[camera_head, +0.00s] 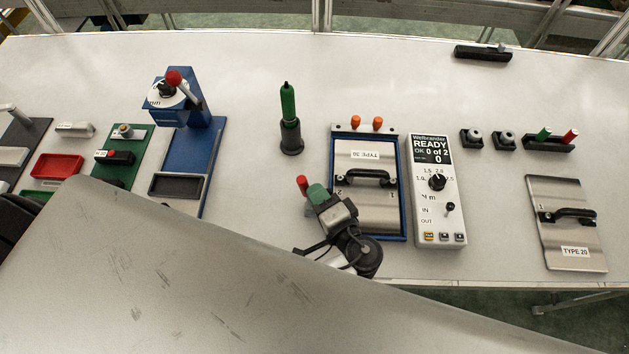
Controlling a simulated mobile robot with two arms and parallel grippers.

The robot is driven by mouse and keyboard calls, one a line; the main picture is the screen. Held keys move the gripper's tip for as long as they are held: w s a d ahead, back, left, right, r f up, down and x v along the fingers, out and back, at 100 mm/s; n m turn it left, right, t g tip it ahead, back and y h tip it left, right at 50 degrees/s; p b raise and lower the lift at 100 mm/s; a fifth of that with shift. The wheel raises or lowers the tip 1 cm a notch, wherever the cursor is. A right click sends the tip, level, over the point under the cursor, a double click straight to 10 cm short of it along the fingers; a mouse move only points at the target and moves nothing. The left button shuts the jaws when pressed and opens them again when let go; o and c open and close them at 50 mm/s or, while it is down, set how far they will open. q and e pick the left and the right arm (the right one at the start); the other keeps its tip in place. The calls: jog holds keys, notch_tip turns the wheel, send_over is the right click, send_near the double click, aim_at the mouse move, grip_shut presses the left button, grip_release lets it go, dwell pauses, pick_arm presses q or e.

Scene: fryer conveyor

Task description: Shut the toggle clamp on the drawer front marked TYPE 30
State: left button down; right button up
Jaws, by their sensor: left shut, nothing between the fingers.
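The drawer front marked TYPE 30 (362,205) is a metal plate with a black handle. It lies in a blue-edged fixture (403,225), and its label looks upside down. A red-tipped lever (302,185), apparently the toggle clamp's handle, shows at the fixture's left side. My left gripper (318,194) has green tips. It is shut and empty, close to the red tip; I cannot tell whether they touch. The gripper hides the clamp's body and the fixture's lower left corner, so the clamp's state is unclear. My right gripper is out of view.
Right of the fixture stands a white control box (425,215) reading READY. A drawer front marked TYPE 20 (565,230) lies farther right. The back middle is clear.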

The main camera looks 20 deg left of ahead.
pick_arm(q)
jog(key=shift+d, duration=0.15)
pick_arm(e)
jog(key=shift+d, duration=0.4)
